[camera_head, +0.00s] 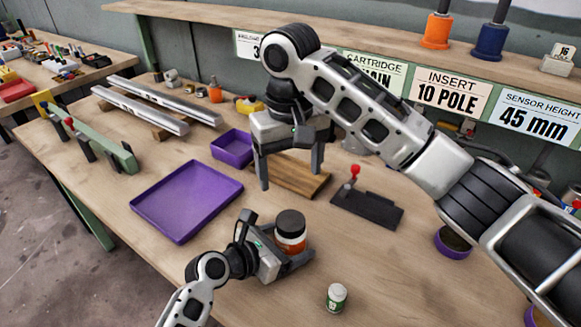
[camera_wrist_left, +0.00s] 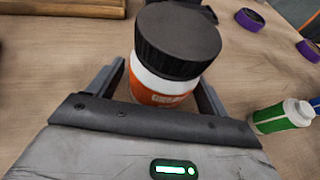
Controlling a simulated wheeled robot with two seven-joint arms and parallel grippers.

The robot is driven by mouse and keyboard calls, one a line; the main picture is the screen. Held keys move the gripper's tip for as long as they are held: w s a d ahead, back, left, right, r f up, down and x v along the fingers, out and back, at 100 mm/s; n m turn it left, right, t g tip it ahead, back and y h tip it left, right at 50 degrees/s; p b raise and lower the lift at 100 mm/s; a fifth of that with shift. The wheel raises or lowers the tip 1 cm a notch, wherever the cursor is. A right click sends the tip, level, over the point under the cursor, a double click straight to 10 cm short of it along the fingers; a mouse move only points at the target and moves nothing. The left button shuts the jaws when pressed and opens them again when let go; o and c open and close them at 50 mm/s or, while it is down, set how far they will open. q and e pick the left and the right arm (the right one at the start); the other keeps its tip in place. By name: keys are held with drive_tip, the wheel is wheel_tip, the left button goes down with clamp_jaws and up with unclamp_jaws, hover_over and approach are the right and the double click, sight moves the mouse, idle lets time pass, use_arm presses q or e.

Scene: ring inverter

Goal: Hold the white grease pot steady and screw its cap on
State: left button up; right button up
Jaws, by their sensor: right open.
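The white grease pot (camera_head: 290,244) has an orange label and stands upright on the workbench. It also shows in the left wrist view (camera_wrist_left: 160,92). Its black ribbed cap (camera_head: 290,223) sits on top of the pot; how far it is threaded I cannot tell. The cap fills the upper middle of the left wrist view (camera_wrist_left: 178,40). My left gripper (camera_head: 291,252) has its fingers on both sides of the pot body, below the cap, and appears shut on it. My right gripper (camera_head: 290,172) is open and empty, pointing down above and behind the pot.
A small white bottle with a green label (camera_head: 336,297) stands right of the pot. A purple tray (camera_head: 160,205), a purple bin (camera_head: 232,148), a wooden board (camera_head: 305,180) and a dark fixture with a red knob (camera_head: 367,208) lie around. The bench front right is mostly clear.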

use_arm(q)
drive_tip(key=p+v, duration=0.1)
drive_tip(key=v, duration=1.5)
